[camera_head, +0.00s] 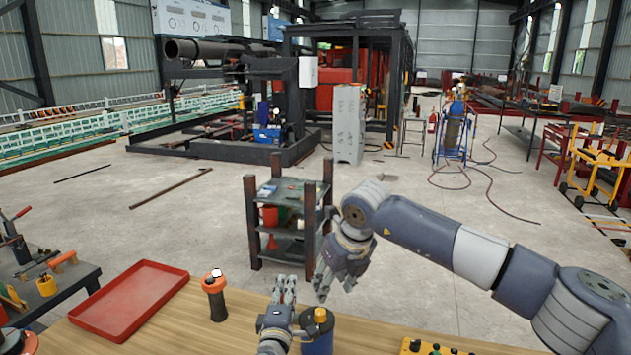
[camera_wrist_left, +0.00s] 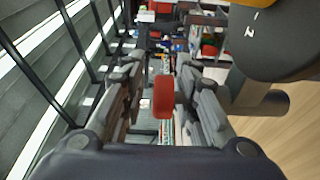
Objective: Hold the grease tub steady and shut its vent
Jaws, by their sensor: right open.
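The grease tub (camera_head: 317,344) is a blue container with a dark lid, standing at the front of the wooden table. A yellow-orange knob (camera_head: 320,315) sits on its lid; whether it is the vent, and its state, I cannot tell. My right gripper (camera_head: 327,287) is open above and behind the tub, fingers pointing down, apart from the knob.
A red tray (camera_head: 130,302) and an orange-and-black cylinder (camera_head: 215,298) are on the table to the left. A yellow box with buttons (camera_head: 430,349) is at the front right. A dark shelf rack (camera_head: 287,225) stands behind the table. A large dark shape (camera_wrist_left: 275,45) fills the wrist view's right.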

